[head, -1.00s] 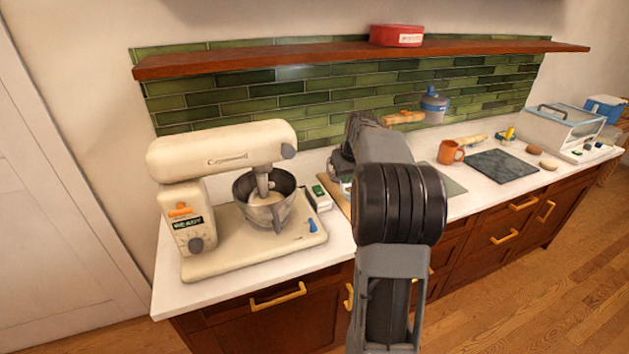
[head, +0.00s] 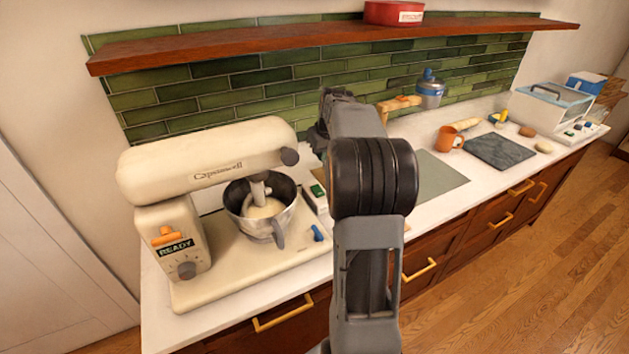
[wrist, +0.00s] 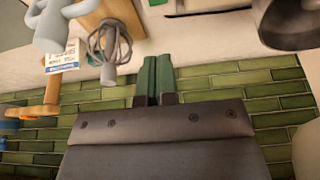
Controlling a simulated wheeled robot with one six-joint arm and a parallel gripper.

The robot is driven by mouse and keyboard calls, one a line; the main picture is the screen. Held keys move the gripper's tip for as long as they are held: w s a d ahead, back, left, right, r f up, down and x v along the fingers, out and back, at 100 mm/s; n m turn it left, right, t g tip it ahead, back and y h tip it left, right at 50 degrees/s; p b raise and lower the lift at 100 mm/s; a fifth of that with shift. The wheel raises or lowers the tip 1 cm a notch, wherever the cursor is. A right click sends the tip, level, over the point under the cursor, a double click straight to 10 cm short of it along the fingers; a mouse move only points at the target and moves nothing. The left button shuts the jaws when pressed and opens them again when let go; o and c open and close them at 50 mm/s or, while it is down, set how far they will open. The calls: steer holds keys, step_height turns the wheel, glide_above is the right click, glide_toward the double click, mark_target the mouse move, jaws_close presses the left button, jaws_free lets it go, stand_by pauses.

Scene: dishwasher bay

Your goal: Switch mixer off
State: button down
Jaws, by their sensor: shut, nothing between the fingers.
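The cream stand mixer (head: 205,165) stands at the left end of the counter with its head lowered over a metal bowl (head: 262,208) of pale mixture. Its front carries an orange lever (head: 168,235), a display reading READY (head: 175,248) and a grey knob (head: 187,270). A blue lever (head: 318,233) sits on the base. My gripper's green fingers (wrist: 153,80) are together and empty in the wrist view, above the counter near the tiled wall. In the head view my arm hides most of the gripper; it is right of the mixer, apart from its controls.
A small box with a green switch (head: 317,190) stands right of the mixer. A whisk (wrist: 108,45) and a printed card (wrist: 62,55) show near my fingers. The wooden shelf (head: 300,45) overhangs the counter. An orange mug (head: 449,138) and dark slab (head: 501,151) lie farther right.

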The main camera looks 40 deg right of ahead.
mark_target(315, 186)
steer(key=p+x, duration=0.1)
steer(key=x, duration=0.3)
steer(key=p+x, duration=0.1)
steer(key=x, duration=0.4)
steer(key=p+x, duration=0.1)
steer(key=x, duration=0.4)
steer(key=shift+s+a+f, duration=0.1)
steer(key=shift+s, duration=0.3)
